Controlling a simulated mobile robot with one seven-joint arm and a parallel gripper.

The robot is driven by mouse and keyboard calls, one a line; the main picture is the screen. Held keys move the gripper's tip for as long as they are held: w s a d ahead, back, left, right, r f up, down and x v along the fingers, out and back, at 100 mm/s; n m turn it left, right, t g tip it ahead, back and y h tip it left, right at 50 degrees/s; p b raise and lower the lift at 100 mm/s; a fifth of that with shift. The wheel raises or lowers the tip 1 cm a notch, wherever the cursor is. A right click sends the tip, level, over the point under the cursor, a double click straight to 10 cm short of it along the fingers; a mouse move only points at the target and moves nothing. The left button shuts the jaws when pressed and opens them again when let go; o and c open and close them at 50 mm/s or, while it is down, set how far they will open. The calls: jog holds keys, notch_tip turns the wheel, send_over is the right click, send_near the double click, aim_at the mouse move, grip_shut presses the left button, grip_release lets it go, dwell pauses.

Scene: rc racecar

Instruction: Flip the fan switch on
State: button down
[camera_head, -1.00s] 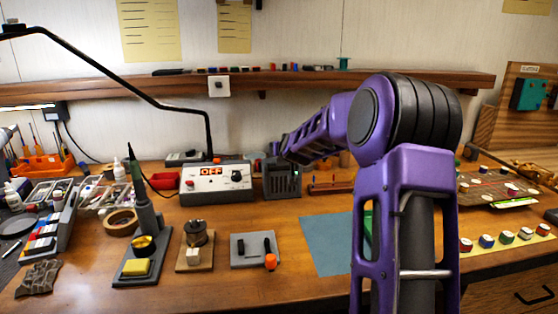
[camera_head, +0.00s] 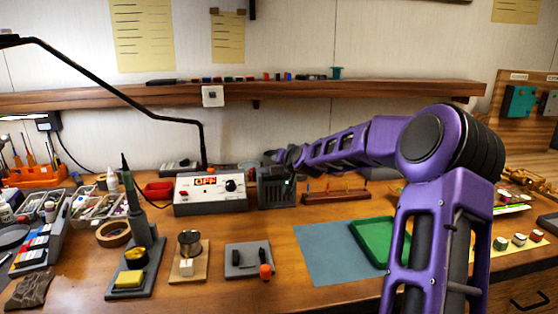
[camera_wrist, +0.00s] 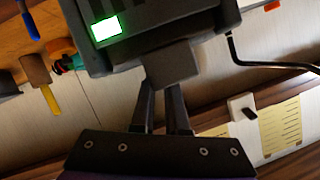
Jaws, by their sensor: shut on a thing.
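The fan unit is a dark grey box (camera_head: 276,196) with a slotted front, at the back of the bench in the head view. In the wrist view its slotted body (camera_wrist: 145,25) fills the top and shows a bright green lit rectangle (camera_wrist: 106,28). A small dark block (camera_wrist: 171,66) juts from the unit's edge. My gripper (camera_wrist: 161,92) has its two fingers close together against this block, and they appear shut on it. The fingertips are partly hidden by the block. In the head view my gripper (camera_head: 284,160) is small and dark at the unit's top.
A white control box (camera_head: 211,194) reading OFF stands left of the fan unit. A black lamp arm (camera_head: 120,93) reaches down behind it. A rack with small tools (camera_head: 335,195) and a green tray (camera_head: 378,240) lie to the right. A shelf (camera_head: 360,94) runs along the wall.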

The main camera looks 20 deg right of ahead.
jog(key=c, duration=1.2)
grip_release()
jog(key=p+v, duration=0.3)
jog(key=v, duration=1.4)
jog(key=shift+s+p, duration=0.15)
jog(key=shift+p, duration=0.2)
